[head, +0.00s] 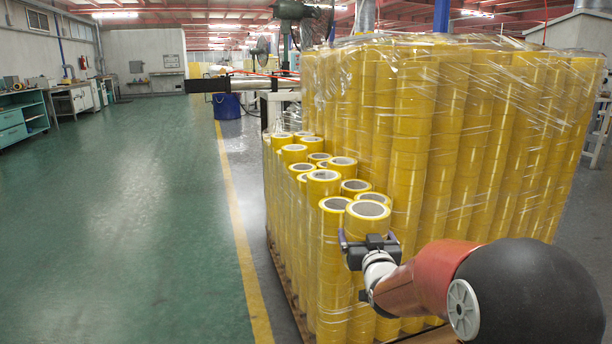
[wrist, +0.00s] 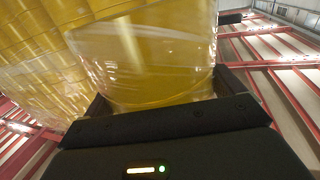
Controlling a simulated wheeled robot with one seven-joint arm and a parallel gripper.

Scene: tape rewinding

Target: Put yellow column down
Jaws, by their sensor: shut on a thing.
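A yellow column (head: 367,224) of stacked tape rolls stands upright at the front corner of a pallet load. My gripper (head: 368,243) is shut on it near its top, with one finger on each side. In the wrist view the yellow column (wrist: 148,62) fills the space between the fingers, and the black gripper body (wrist: 165,125) lies across the lower part. The column's lower end is hidden behind my arm and by neighbouring columns, so I cannot tell whether it touches the pallet.
Several shorter yellow columns (head: 323,180) stand close behind and left of the held one. A tall film-wrapped block of yellow columns (head: 460,130) rises behind on the right. The wooden pallet edge (head: 290,290) shows below. Green floor (head: 130,200) on the left is clear.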

